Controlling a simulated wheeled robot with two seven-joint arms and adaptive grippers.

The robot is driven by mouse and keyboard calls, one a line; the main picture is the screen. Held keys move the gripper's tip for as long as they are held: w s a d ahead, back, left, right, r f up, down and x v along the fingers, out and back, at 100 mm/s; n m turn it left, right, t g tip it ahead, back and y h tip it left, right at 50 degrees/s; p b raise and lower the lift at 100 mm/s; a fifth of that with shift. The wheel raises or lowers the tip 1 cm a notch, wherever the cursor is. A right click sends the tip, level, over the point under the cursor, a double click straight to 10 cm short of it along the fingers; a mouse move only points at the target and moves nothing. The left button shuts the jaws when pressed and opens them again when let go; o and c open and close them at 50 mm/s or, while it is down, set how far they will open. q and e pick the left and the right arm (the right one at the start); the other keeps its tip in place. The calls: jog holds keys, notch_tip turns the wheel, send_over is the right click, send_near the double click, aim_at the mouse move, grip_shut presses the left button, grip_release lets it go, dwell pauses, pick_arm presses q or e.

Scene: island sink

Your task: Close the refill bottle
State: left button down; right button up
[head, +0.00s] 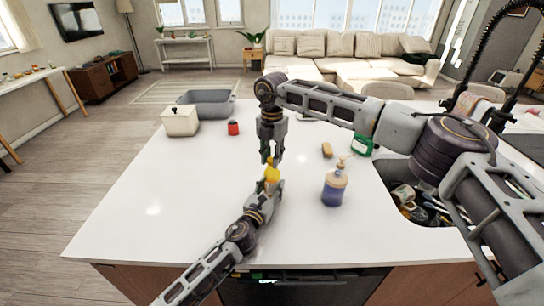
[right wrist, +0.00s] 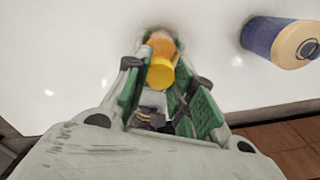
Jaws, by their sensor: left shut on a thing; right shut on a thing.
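The small yellow refill bottle (head: 272,175) is held above the counter by my left gripper (head: 265,190), the lower one, which is shut on it. My right gripper (head: 270,157) comes down from above and is shut on a small yellow cap (head: 269,161) at the bottle's top. In the right wrist view the yellow cap (right wrist: 160,73) shows between the green-padded fingers of the right gripper (right wrist: 163,80), with an orange part behind it. Cap and bottle look lined up, but I cannot tell whether the cap is seated. The fingers hide part of both.
A blue-purple pump bottle (head: 334,188) stands on the white counter (head: 130,215), right of the grippers. A sink (head: 420,208) with dishes lies farther right. A sponge (head: 327,150), green container (head: 362,146), red jar (head: 233,128), white box (head: 180,121) and grey tub (head: 207,97) stand behind. The front-left counter is clear.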

jog(key=m, duration=0.6)
jog(key=shift+m, duration=0.3)
jog(key=m, duration=0.6)
jog(key=shift+m, duration=0.4)
jog(key=o, duration=0.7)
jog(key=shift+r, duration=0.1)
jog(key=shift+r, duration=5.9)
pick_arm(q)
jog(key=c, duration=0.6)
grip_release()
